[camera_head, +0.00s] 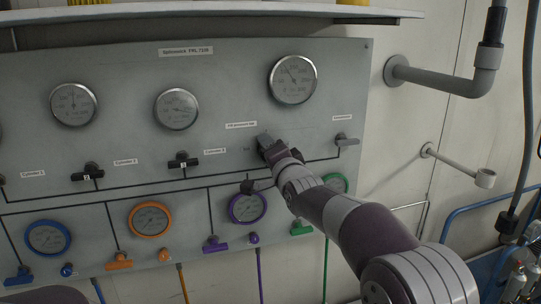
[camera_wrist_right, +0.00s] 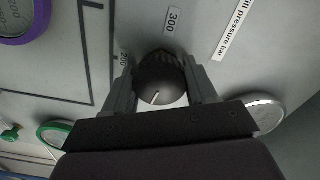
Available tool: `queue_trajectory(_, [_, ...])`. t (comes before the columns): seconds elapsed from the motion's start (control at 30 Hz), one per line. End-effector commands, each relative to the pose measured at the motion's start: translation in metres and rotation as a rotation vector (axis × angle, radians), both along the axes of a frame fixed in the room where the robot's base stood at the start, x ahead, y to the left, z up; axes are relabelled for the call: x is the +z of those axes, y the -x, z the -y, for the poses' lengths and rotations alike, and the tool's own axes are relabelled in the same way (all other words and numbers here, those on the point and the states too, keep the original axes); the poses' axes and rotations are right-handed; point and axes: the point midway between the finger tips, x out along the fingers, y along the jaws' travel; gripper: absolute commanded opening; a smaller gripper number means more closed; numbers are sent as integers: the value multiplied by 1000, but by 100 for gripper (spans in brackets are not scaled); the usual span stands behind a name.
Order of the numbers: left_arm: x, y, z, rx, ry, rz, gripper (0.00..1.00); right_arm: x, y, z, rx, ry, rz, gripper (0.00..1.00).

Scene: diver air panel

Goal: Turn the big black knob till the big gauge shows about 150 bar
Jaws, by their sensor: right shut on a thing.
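The big black knob (camera_wrist_right: 161,78) sits between the two fingers of my right gripper (camera_wrist_right: 163,88) in the right wrist view. The fingers close on its opposite sides, and a white line shows on its face. Labels 200 and 300 stand on the panel beside it. In the head view my right gripper (camera_head: 270,149) is against the panel and hides most of the knob. The big gauge (camera_head: 293,79) is above it at the top right of the panel. Its needle points up and to the left, but the figures are too small to read surely. My left gripper is not in view.
The grey panel (camera_head: 130,62) also carries two medium gauges, small black valves (camera_head: 93,172) and a lower row of coloured gauges (camera_head: 150,219). A shelf (camera_head: 200,12) overhangs the panel top. Pipes (camera_head: 440,80) stick out at right.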

Motion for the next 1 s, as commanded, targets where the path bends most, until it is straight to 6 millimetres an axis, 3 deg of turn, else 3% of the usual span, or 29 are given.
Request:
queue_trajectory(0.5, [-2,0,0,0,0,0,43,-4,0,0,-1,-427,-147,26])
queue_trajectory(1.0, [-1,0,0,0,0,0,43,-5,0,-1,-2,-633,-214,26])
